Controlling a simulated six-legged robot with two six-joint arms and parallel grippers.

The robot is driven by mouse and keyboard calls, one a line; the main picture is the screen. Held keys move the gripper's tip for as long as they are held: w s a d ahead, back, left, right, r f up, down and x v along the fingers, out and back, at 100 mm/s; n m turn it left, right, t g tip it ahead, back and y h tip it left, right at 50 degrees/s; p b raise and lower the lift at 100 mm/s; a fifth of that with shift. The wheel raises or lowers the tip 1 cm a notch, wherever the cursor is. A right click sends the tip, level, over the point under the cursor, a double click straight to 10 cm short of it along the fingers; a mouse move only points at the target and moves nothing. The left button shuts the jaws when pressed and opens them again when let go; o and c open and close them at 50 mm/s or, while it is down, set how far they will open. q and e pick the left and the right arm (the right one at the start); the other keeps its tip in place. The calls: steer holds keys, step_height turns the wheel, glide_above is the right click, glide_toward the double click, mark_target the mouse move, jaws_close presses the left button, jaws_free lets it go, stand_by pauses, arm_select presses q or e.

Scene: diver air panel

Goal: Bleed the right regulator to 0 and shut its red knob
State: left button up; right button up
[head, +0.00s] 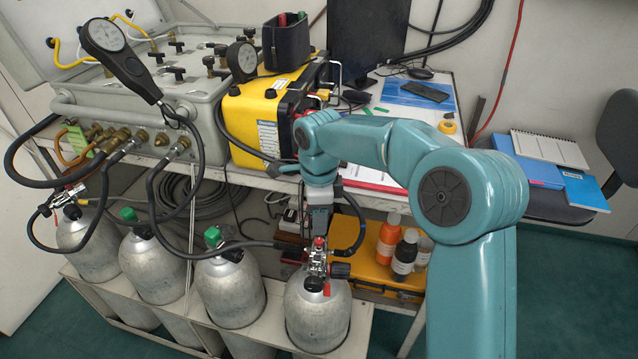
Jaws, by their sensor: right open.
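The right regulator (318,263) is a metal fitting with hoses, mounted on top of the rightmost grey cylinder (318,318). Its small red knob (319,242) shows at the top. A red tab (327,289) hangs below the fitting. My right gripper (319,230) points down right above the red knob. It is open, and I cannot tell whether its fingers touch the knob. Two dial gauges, a left one (104,36) and a right one (243,57), stand up by the panel. Their readings are too small to tell. My left gripper is not in view.
Another regulator (64,199) sits on the leftmost cylinder. The cylinders between carry green caps (213,236). Black hoses loop in front of the grey panel (190,100). Bottles (388,242) and a yellow case (350,245) stand on the shelf right of the gripper. The tabletop is above it.

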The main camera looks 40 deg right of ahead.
step_height(320, 180, up, 10)
steer(key=p, duration=0.1)
steer(key=shift+p, duration=0.35)
